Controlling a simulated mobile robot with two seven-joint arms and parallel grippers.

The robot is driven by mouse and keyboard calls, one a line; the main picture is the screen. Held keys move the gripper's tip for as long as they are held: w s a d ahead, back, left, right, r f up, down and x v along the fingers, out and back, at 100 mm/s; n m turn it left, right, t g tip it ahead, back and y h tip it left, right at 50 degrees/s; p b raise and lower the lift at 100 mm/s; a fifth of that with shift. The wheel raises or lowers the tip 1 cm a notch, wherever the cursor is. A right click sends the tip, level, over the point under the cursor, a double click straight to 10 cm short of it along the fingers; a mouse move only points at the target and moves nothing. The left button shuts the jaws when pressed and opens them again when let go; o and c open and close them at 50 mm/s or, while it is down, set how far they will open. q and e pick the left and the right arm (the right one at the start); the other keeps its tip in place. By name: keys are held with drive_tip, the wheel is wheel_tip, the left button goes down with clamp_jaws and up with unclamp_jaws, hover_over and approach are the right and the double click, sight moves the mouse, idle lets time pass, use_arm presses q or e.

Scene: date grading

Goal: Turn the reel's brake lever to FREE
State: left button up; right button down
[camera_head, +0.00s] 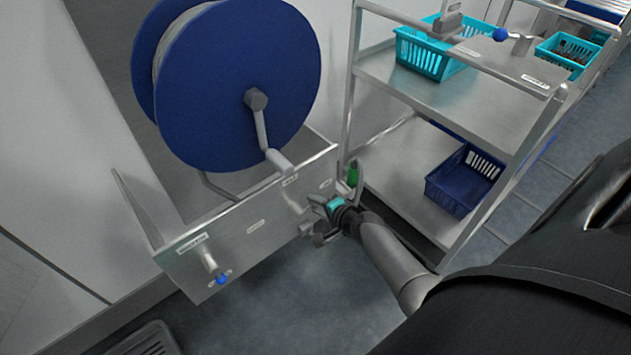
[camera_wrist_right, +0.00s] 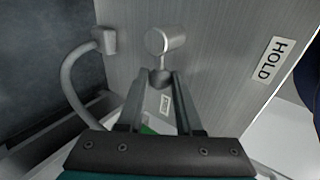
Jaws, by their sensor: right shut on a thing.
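The reel's steel panel (camera_head: 240,240) carries the brake lever, whose round grey hub (camera_wrist_right: 172,38) shows in the right wrist view with a short arm down to a dark knob (camera_wrist_right: 161,76). My right gripper (camera_head: 318,207) is shut on the lever's knob end; its fingers (camera_wrist_right: 162,85) close on it. In the head view the lever lies right of its hub, partly hidden by the gripper. The HOLD label (camera_wrist_right: 271,59) is to the side of the hub. A second small label (camera_wrist_right: 165,104) shows between the fingers, too small to read. My left gripper is out of view.
The blue reel (camera_head: 235,90) with its crank (camera_head: 262,135) stands above the panel. A blue-knobbed lever (camera_head: 217,272) is at the panel's left. A green part (camera_head: 353,175) is close beyond the gripper. A steel shelf cart (camera_head: 470,100) with baskets stands right.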

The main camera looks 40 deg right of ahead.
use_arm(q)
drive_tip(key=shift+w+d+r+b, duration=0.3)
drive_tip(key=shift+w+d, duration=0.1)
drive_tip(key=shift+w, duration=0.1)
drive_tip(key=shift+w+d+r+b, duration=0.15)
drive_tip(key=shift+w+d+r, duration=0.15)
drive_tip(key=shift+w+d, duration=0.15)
use_arm(e)
drive_tip(key=shift+f+m+y, duration=0.25)
drive_tip(key=shift+m+y, duration=0.15)
drive_tip(key=shift+y, duration=0.1)
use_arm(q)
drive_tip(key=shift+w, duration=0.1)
use_arm(e)
drive_tip(key=c, duration=0.7)
unclamp_jaws()
drive_tip(key=shift+o, duration=0.6)
